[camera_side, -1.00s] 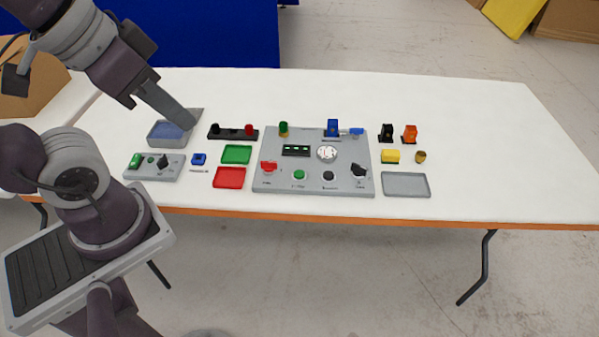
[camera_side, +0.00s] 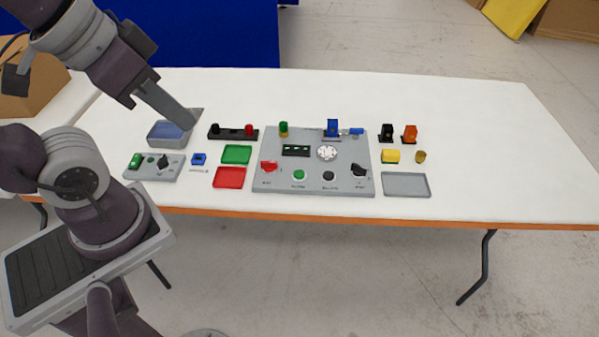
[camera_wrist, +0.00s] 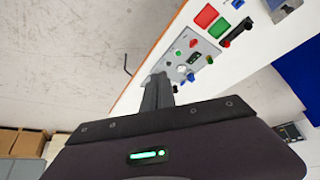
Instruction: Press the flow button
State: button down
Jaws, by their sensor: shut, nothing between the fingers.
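A grey control panel (camera_side: 312,175) lies on the white table. On its front row are a red knob (camera_side: 268,166), a green round button (camera_side: 299,174), a black round button (camera_side: 328,175) and a black knob (camera_side: 359,169). The labels are too small to read, so I cannot tell which button is flow. The green button also shows in the wrist view (camera_wrist: 178,53). My gripper (camera_side: 188,119) is shut and empty. In the side view its tips are over the grey-blue bin, left of the panel and apart from it.
The panel carries a white round gauge (camera_side: 327,153) and upright fittings at its back. Left of it are a green tray (camera_side: 237,154), a red tray (camera_side: 229,177), a black rack (camera_side: 233,133) and a small switch box (camera_side: 153,167). A grey tray (camera_side: 406,185) lies right; the far right table is clear.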

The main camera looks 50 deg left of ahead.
jog(key=m+t+h, duration=0.2)
jog(key=m+t, duration=0.1)
jog(key=m, duration=0.8)
send_over(296, 175)
notch_tip(296, 175, down, 24)
jog(key=f, duration=0.1)
jog(key=shift+r+y, duration=0.25)
jog(key=shift+y, duration=0.05)
jog(key=shift+f, duration=0.1)
jog(key=shift+f, duration=4.3)
jog(key=shift+f, duration=0.1)
